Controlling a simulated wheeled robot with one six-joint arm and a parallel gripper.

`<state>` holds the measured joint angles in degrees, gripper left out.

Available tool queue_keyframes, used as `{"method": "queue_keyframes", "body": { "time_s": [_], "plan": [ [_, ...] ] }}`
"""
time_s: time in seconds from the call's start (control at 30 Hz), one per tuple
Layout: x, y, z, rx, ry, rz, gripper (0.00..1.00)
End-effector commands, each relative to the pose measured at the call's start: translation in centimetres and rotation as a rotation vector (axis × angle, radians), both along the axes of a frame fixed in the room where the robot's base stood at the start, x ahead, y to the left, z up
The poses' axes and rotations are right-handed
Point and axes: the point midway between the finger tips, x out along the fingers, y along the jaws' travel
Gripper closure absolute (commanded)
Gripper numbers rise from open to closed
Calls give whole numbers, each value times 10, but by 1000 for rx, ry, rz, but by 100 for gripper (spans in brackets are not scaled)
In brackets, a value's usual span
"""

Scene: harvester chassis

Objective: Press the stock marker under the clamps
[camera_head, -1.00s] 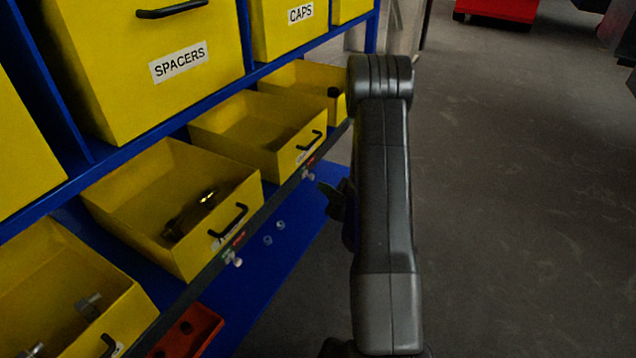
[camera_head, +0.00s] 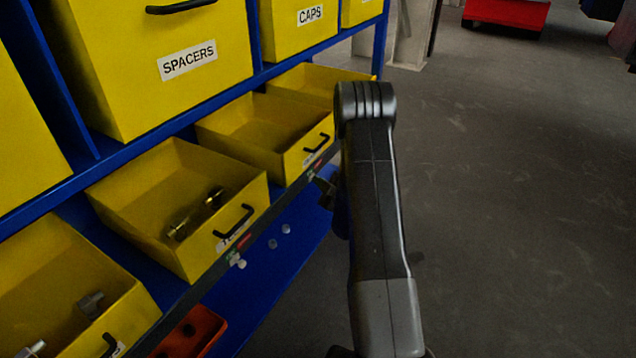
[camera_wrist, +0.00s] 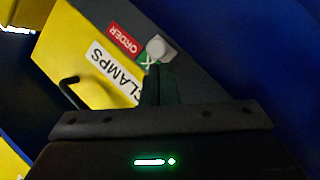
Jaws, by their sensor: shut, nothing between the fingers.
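In the wrist view, the CLAMPS label (camera_wrist: 115,73) is on a yellow bin front with a black handle (camera_wrist: 70,92). Beside the label, on the dark rail, is the stock marker (camera_wrist: 157,48), a pale round knob with a red ORDER panel (camera_wrist: 124,39) and a green panel with a white mark (camera_wrist: 149,60). My gripper (camera_wrist: 159,68) is shut and empty, its fingertips right at the knob's lower edge in the picture; I cannot tell whether they touch. In the head view, my gripper (camera_head: 327,186) is dark and partly hidden by my arm, close to the rail.
Yellow open bins stand on the blue rack, one (camera_head: 180,205) holding metal parts. Another marker knob (camera_head: 240,264) is on the rail below it. A blue shelf (camera_head: 270,285) and an orange-red tray (camera_head: 195,335) are lower. Floor (camera_head: 500,200) on the right is clear.

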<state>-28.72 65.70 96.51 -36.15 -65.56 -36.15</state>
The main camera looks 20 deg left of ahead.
Motion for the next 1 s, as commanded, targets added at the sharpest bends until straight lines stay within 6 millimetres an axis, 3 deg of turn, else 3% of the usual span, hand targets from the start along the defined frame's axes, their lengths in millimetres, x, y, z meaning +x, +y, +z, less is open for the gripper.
{"method": "queue_keyframes", "body": {
  "time_s": [0.27, 0.63, 1.0],
  "plan": [
    [4, 0, -1, 2, -1, -1, 100],
    [53, -4, -2, 1, -2, -1, 100],
    [56, -4, 0, 0, 0, 0, 100]
  ]
}}
